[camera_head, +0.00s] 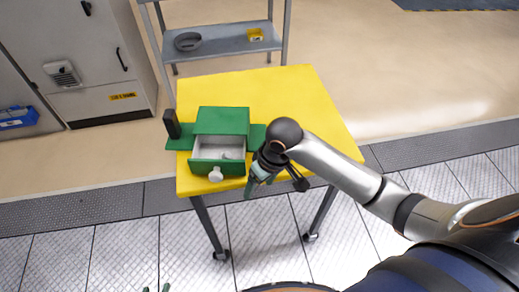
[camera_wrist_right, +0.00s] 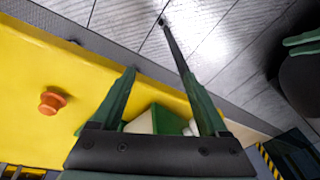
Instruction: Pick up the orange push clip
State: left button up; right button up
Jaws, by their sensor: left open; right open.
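The orange push clip (camera_wrist_right: 52,101) stands on the yellow table top (camera_wrist_right: 25,60), left of my right gripper's fingers in the right wrist view. I cannot make it out in the head view, where my right arm covers part of the table. My right gripper (camera_wrist_right: 158,75) is open, with nothing between its green fingertips; in the head view it is at the table's front edge, right of the drawer (camera_head: 256,184). My left gripper (camera_head: 156,288) shows only as green fingertips at the bottom edge of the head view; it is open and apart from the table.
A green drawer unit (camera_head: 222,121) stands on the table with its drawer pulled open and a pale round knob (camera_head: 215,174) at the front. A black upright block (camera_head: 172,123) is at its left. A grey shelf (camera_head: 225,42) stands behind. The table's back right is clear.

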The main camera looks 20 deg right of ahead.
jog(key=w+d+r, duration=0.1)
jog(key=w+d, duration=0.1)
jog(key=w+d+r+m+h, duration=0.1)
jog(key=w+d+r, duration=0.1)
jog(key=w+d+r+m+g, duration=0.1)
jog(key=w+d+r, duration=0.1)
jog(key=d, duration=0.1)
jog(key=w+d+r+m, duration=0.3)
jog(key=d+r+m, duration=0.1)
jog(key=d+r, duration=0.3)
jog(key=shift+g+h, duration=0.3)
jog(key=shift+h, duration=0.1)
jog(key=f, duration=0.7)
jog(key=shift+w+a+f+b, duration=0.15)
jog(key=shift+a+b, duration=0.15)
jog(key=shift+b, duration=0.05)
jog(key=shift+s+a+f, duration=0.1)
jog(key=shift+f, duration=1.25)
jog(key=shift+s+a+f, duration=0.1)
jog(key=shift+f, duration=1.25)
jog(key=shift+c, duration=0.4)
grip_shut()
